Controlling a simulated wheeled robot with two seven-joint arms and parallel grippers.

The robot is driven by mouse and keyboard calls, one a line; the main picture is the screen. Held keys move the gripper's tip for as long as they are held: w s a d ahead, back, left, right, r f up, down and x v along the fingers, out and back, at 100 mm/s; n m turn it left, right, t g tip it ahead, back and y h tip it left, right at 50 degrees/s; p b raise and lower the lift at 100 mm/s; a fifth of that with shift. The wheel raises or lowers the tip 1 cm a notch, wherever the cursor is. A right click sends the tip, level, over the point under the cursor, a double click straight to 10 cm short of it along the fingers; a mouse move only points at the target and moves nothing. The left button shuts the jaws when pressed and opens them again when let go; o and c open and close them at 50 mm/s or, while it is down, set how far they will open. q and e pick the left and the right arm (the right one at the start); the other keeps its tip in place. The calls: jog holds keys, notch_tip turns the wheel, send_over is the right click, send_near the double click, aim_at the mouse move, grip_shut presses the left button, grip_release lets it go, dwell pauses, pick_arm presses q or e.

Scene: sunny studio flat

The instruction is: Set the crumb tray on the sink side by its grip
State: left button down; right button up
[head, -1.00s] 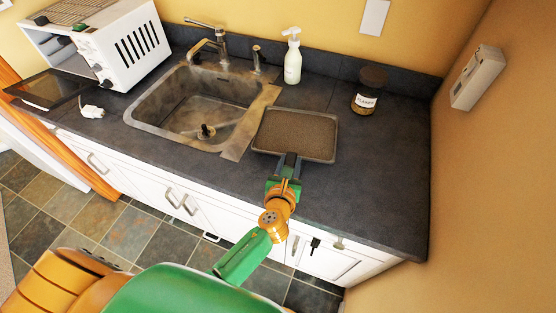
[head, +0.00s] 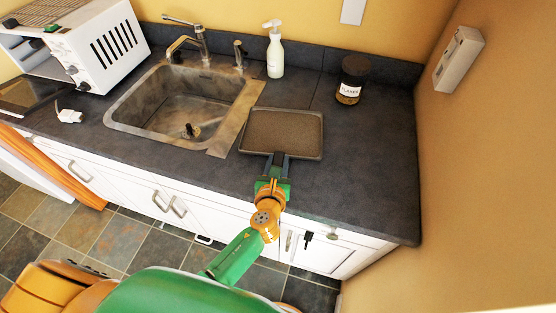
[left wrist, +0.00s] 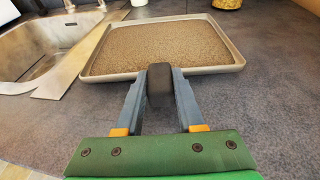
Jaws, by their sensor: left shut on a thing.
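The crumb tray (head: 282,133) is a shallow brown tray with a pale rim, level at the counter just right of the sink (head: 187,105). It also shows in the left wrist view (left wrist: 160,45), its surface covered in brown crumbs. My left gripper (head: 278,163) is at the tray's near edge, shut on its dark grip (left wrist: 159,86), which sits between the two fingers in the left wrist view. The tray's left side is close to the sink's right rim. I cannot tell whether its underside touches the counter. My right gripper is not in view.
A white soap bottle (head: 274,52) and a dark-lidded jar of flakes (head: 351,80) stand behind the tray. A white toaster oven (head: 95,45) and a white plug (head: 69,116) are on the left. The dark counter (head: 375,170) is clear to the right.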

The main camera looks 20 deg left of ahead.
pick_arm(q)
jog(key=shift+w+f, duration=0.1)
jog(key=shift+f+b, duration=0.3)
jog(key=shift+f, duration=0.15)
dwell(0.4)
jog(key=shift+c, duration=0.2)
grip_release()
dwell(0.4)
jog(key=shift+s+r+p, duration=0.2)
jog(key=shift+s+p, duration=0.2)
jog(key=shift+s, duration=0.1)
jog(key=p+v, duration=0.2)
jog(key=v, duration=0.3)
jog(key=p+v, duration=0.1)
jog(key=v, duration=0.5)
